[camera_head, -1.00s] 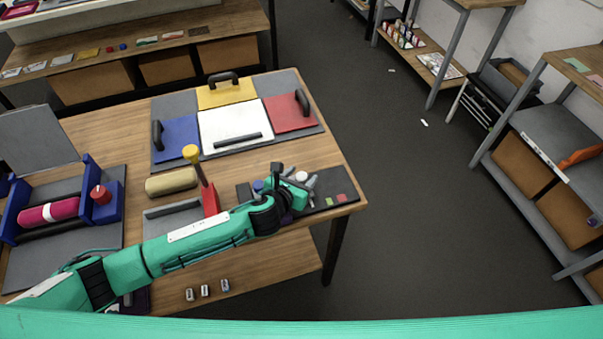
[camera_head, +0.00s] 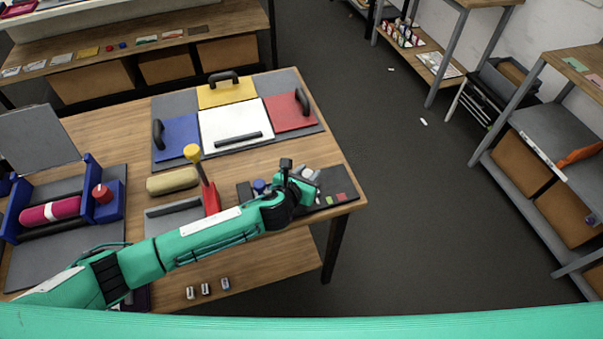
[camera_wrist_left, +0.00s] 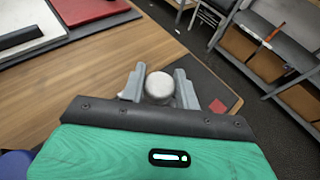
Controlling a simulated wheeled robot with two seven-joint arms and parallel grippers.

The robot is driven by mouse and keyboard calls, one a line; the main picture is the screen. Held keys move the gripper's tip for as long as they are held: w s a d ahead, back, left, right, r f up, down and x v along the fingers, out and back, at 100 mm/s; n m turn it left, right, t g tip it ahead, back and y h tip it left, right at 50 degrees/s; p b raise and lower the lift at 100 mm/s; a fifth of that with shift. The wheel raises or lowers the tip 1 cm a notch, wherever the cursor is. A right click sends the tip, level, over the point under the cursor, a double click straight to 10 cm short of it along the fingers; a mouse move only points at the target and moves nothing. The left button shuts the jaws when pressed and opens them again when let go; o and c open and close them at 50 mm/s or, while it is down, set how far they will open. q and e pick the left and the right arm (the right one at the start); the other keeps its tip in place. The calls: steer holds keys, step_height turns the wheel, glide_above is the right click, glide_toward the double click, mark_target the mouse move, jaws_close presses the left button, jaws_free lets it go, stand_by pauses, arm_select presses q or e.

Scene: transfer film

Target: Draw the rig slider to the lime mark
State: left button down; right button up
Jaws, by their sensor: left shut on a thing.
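The slider rig is a dark grey strip (camera_head: 325,184) near the right corner of the table. My left gripper (camera_head: 308,174) reaches over it. In the left wrist view its two grey fingers (camera_wrist_left: 160,86) are shut on a pale round slider knob (camera_wrist_left: 160,84), one finger on each side. The lime mark (camera_head: 329,199) lies on the strip beside a red mark (camera_head: 341,197), to the right of and nearer than the gripper. The red mark also shows in the wrist view (camera_wrist_left: 217,106), right of the fingers; the lime mark is hidden there.
A blue knob (camera_head: 259,186) stands left of the gripper. A board with coloured panels (camera_head: 235,127) is behind. The table's right edge is close.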

arm_select(q)
steer(key=d, duration=0.1)
steer(key=w+d, duration=0.1)
steer(key=d, duration=0.1)
steer(key=shift+d, duration=0.25)
steer(key=c, duration=1)
jaws_free()
steer(key=shift+c, duration=0.2)
steer(key=shift+a, duration=0.1)
steer(key=b+v, duration=0.2)
steer(key=v, duration=1.1)
steer(key=shift+s+r+b, duration=0.2)
steer(key=shift+s+b, duration=0.05)
steer(key=shift+b, duration=0.05)
